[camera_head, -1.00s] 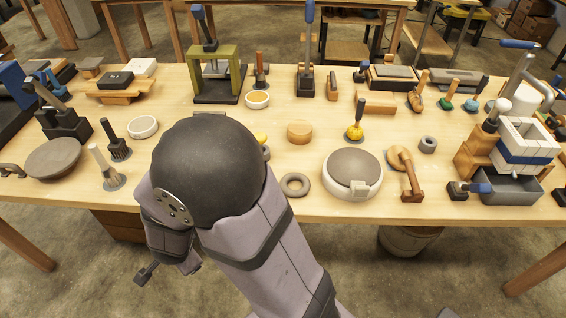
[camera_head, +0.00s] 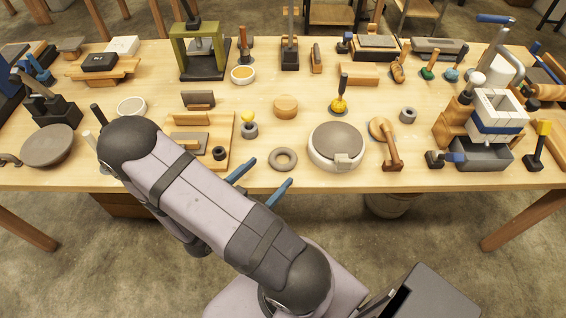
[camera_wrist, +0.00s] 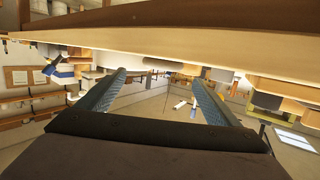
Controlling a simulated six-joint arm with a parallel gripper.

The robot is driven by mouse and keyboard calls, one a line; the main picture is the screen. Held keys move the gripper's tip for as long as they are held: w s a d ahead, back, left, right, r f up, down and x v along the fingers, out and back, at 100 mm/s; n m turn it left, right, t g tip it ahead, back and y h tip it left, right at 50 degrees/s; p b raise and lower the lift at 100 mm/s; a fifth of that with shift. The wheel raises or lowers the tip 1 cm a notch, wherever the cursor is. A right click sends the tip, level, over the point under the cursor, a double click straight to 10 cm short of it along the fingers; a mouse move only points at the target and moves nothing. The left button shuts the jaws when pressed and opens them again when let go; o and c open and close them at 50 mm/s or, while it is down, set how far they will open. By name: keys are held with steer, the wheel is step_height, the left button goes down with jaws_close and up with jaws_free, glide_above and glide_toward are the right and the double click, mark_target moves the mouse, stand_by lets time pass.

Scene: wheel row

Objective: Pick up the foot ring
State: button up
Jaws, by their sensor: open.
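The foot ring, which I take to be the flat grey ring (camera_head: 283,159), lies on the table near its front edge, left of a round lidded white pot (camera_head: 336,148). My gripper (camera_head: 270,171) shows two blue fingers spread apart, with nothing between them. In the head view it appears just in front of the ring, at the table's front edge, and does not touch the ring. The wrist view shows both fingers (camera_wrist: 158,77) apart, with the scene upside down. I cannot make out the ring there.
A wooden board (camera_head: 220,130) with grey pieces lies left of the ring. A small grey cylinder with a yellow ball (camera_head: 249,127) and a round wooden block (camera_head: 286,107) stand behind it. A wooden-handled tool (camera_head: 385,140) and a smaller thick grey ring (camera_head: 408,115) are right of the pot.

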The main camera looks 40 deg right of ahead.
mark_target(287, 153)
steer(key=shift+d, duration=0.1)
steer(key=shift+w+d+f, duration=0.1)
steer(key=shift+w+d, duration=0.05)
steer(key=shift+d, duration=0.4)
steer(key=shift+w+f+p+x, duration=0.15)
steer(key=shift+p+x, duration=0.4)
steer(key=shift+x, duration=0.95)
steer(key=shift+w+f+p+x, duration=0.15)
steer(key=shift+p+x, duration=0.35)
steer(key=shift+x, duration=1)
steer(key=shift+a, duration=0.1)
steer(key=c, duration=1.2)
steer(key=shift+r, duration=0.25)
step_height(287, 153, up, 10)
steer(key=shift+f, duration=0.2)
